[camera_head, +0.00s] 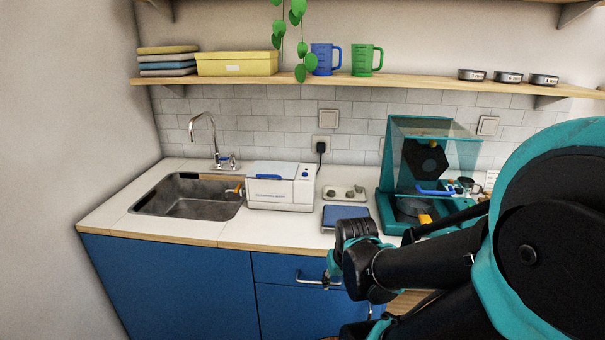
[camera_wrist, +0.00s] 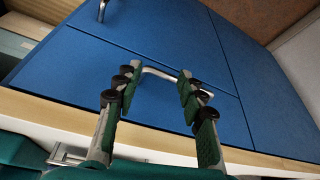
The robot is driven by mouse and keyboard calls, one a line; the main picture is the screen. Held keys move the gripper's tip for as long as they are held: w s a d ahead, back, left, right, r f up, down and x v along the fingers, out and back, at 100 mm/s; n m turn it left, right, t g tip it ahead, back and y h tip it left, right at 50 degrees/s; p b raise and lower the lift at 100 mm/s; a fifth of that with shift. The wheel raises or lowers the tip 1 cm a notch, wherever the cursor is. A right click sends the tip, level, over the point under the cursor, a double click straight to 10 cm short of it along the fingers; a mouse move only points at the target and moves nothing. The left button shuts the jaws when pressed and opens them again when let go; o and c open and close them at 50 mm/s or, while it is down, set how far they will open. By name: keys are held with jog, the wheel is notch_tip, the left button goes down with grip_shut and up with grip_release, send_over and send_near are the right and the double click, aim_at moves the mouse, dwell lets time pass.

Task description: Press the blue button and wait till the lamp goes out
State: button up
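A white box-shaped device (camera_head: 280,186) with a blue handle on its lid stands on the counter right of the sink. Small dark or blue marks show at the right of its front. They are too small to tell which is a button or a lamp, or whether a lamp is lit. My gripper (camera_wrist: 155,80) is open and empty, its two fingers spread before the blue cabinet front. In the head view my gripper (camera_head: 331,272) is low at the counter's front edge, partly hidden by my arm. It is well apart from the white device.
A drawer handle (camera_wrist: 160,73) shows between the fingers. A teal machine (camera_head: 386,208) with a clear hood stands right of a blue-topped pad (camera_head: 346,213) and a small tray (camera_head: 344,193). The sink (camera_head: 190,196) is at left; a shelf (camera_head: 230,81) runs above.

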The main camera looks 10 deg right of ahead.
jog(key=shift+c, duration=0.4)
grip_shut()
dwell(1.3)
